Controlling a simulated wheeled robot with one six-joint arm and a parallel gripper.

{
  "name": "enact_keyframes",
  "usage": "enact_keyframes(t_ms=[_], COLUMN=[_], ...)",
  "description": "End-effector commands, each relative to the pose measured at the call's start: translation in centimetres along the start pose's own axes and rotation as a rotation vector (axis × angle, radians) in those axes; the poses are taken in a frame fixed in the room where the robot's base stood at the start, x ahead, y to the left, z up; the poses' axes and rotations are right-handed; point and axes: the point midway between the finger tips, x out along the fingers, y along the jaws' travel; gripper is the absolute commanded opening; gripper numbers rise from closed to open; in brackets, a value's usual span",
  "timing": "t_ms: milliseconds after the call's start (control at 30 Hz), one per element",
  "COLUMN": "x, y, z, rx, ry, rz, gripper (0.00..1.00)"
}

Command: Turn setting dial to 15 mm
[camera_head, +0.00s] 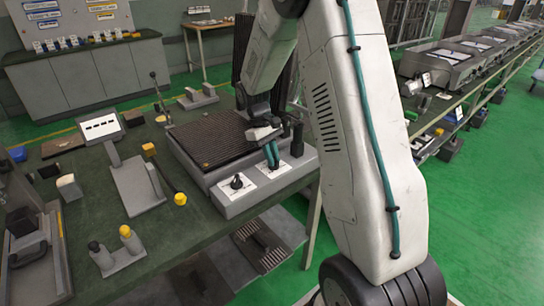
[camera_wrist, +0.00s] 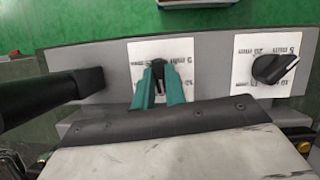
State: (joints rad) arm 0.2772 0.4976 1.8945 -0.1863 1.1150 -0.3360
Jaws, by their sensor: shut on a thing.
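The grey heating element device (camera_head: 240,202) stands on the green bench, with a ribbed dark plate (camera_head: 205,138) behind its front panel. My gripper (camera_head: 272,155) points down at the panel. In the wrist view its teal fingers (camera_wrist: 160,88) are shut on a black dial (camera_wrist: 158,68) on a white label plate (camera_wrist: 160,50) with mm markings. The fingers hide part of the dial and its lower markings, so its exact setting cannot be read. A second black dial (camera_wrist: 275,68), marked in min, is free beside it; it also shows in the head view (camera_head: 236,182).
A black upright handle (camera_head: 297,140) stands at the panel's right end, close to my gripper; it also shows in the wrist view (camera_wrist: 50,95). A yellow-ended tool (camera_head: 180,198) and a small stand (camera_head: 118,250) sit to the left on the bench.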

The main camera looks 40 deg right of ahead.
Motion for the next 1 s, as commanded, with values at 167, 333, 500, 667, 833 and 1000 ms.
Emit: enact_keyframes(t_ms=[167, 333, 500, 667, 833, 1000], x=[-0.11, -0.12, -0.13, -0.13, -0.14, -0.10], y=[0.17, 0.16, 0.16, 0.16, 0.17, 0.15], z=[-0.09, -0.09, -0.10, -0.10, -0.10, -0.07], rx=[0.074, 0.113, 0.128, 0.129, 0.129, 0.128], ry=[0.005, 0.005, 0.005, 0.006, 0.006, 0.004], rz=[-0.029, -0.045, -0.051, -0.051, -0.051, -0.051], gripper=[0.00, 0.00, 0.00, 0.00, 0.00, 0.35])
